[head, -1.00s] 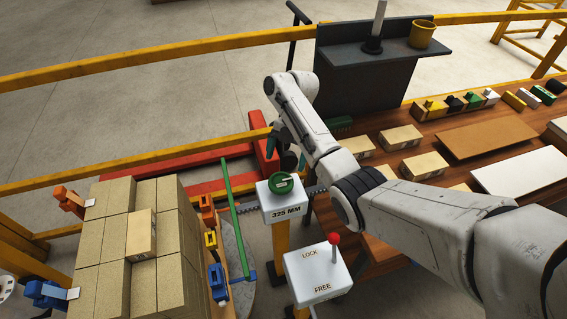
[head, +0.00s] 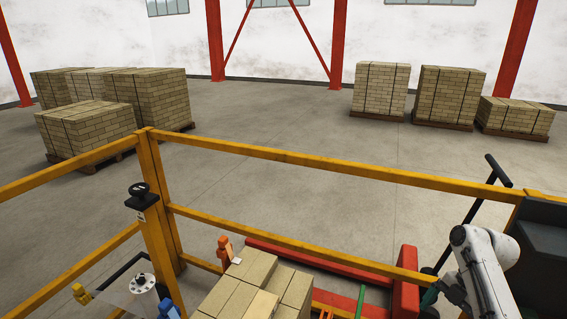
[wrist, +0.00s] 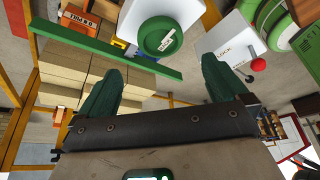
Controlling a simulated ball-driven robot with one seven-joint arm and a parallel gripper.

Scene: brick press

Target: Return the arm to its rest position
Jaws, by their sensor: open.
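My gripper (wrist: 162,66) shows in the wrist view with its two dark green fingers spread apart and nothing between them. Beyond the fingers are a green round knob (wrist: 158,36) on a white box and a lever with a red ball (wrist: 258,65). My gripper appears apart from both. In the head view my white arm (head: 480,262) is bent at the lower right, its hand pointing down and largely cut off by the frame edge.
A stack of bricks (head: 238,288) stands at the bottom of the head view, with a green bar (wrist: 105,52) beside it in the wrist view. A yellow railing (head: 300,160) crosses the head view. Strapped brick pallets (head: 150,98) stand beyond on open floor.

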